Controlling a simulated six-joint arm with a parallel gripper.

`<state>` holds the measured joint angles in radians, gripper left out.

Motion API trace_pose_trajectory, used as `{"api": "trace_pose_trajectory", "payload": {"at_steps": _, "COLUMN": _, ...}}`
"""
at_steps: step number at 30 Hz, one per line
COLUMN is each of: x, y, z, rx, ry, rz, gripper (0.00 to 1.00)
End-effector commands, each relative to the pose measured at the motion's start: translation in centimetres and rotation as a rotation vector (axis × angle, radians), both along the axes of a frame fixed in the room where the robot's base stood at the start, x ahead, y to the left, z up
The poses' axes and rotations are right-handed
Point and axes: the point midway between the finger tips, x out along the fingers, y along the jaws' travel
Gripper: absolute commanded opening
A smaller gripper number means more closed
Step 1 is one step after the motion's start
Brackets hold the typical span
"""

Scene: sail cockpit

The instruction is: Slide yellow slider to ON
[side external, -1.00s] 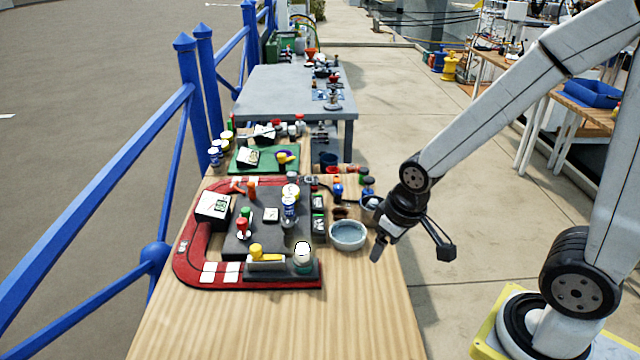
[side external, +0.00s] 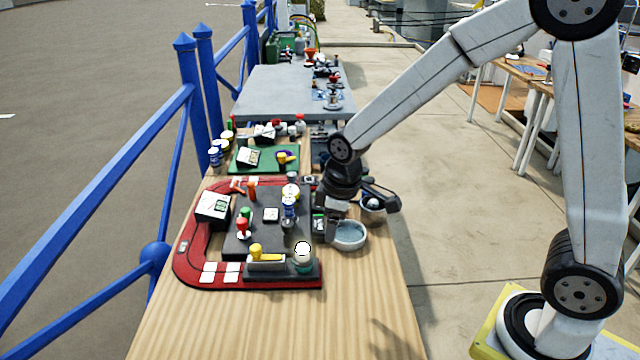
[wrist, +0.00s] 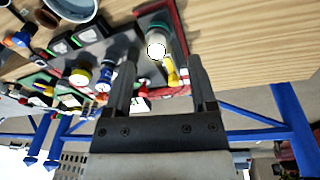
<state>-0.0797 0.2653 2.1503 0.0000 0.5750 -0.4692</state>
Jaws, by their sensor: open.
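The yellow slider (side external: 257,252) sticks up from a pale plate (side external: 266,264) on the near edge of the dark panel (side external: 250,240). In the wrist view the yellow slider (wrist: 172,73) appears between my fingers, beyond them. My gripper (side external: 330,228) is open and empty, over the panel's right side, above and to the right of the slider and apart from it. The wrist view shows its two spread fingers (wrist: 163,68). Any ON marking is too small to read.
A white-topped jar-like knob (side external: 303,252) stands just right of the slider. A grey bowl (side external: 348,236) sits close beside my gripper. Red and green knobs (side external: 243,225) stand farther back. The near wooden table (side external: 250,325) is clear.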

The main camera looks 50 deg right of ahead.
Motion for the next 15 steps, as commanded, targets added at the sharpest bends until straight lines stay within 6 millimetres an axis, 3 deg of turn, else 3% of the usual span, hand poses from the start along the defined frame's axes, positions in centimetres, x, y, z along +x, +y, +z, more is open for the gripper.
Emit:
{"api": "trace_pose_trajectory", "payload": {"at_steps": 6, "x": 5.0, "y": 2.3, "z": -0.1, "rx": -0.035, "ry": 0.039, "rz": 0.285, "gripper": 0.73}}
{"api": "trace_pose_trajectory", "payload": {"at_steps": 15, "x": 10.6, "y": 5.9, "z": -0.7, "rx": -0.071, "ry": 0.091, "rz": 0.681, "gripper": 0.73}}
